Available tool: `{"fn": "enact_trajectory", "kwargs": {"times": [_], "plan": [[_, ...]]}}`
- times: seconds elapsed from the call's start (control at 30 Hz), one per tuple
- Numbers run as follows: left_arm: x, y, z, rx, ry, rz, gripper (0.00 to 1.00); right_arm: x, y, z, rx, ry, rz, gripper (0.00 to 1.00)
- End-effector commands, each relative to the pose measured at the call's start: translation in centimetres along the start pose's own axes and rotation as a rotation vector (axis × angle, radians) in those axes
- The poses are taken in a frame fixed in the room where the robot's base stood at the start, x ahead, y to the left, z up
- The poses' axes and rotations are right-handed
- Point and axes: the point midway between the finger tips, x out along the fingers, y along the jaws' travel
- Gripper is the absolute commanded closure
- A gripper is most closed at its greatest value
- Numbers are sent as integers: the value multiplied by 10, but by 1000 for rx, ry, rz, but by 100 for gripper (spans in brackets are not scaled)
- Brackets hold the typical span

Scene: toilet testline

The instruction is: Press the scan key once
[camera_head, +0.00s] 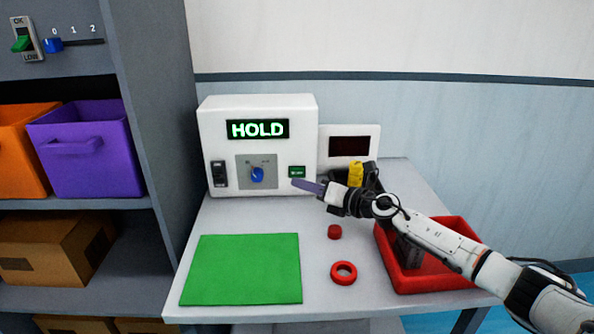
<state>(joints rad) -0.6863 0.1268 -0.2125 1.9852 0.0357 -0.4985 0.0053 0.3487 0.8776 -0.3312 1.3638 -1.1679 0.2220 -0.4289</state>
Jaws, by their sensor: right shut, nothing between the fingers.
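The white machine (220,125) stands at the back of the table with a lit display (257,129) reading HOLD. On its front face, at the right, is a small dark green key (297,171) with lettering too small to read surely; it looks like the scan key. My right gripper (303,185) is shut and empty, its fingertips just below and right of this key. I cannot tell whether they touch the face. My left gripper is not in view.
A blue knob (257,175) and a black switch (218,173) share the machine's face. A dark-screened box (349,147) stands right of it. A green mat (243,270), red ring (344,273), red cylinder (334,232) and red tray (440,284) lie in front. Shelves stand left.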

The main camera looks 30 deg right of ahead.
Motion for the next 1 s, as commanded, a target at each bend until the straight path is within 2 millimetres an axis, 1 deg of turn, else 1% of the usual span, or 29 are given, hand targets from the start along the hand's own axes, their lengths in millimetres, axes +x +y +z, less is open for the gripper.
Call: {"fn": "enact_trajectory", "kwargs": {"times": [0.03, 0.1, 0.37, 1.0], "plan": [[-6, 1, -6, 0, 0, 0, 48, -5, 5, 0, 0, 2, -1, 100], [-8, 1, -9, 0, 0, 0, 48, -10, 9, -4, 1, 2, 0, 100], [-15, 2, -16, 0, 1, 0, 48, -23, 18, -15, 1, 0, 0, 100], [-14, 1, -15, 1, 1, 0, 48, -24, 18, -16, 0, -1, 0, 100]]}}
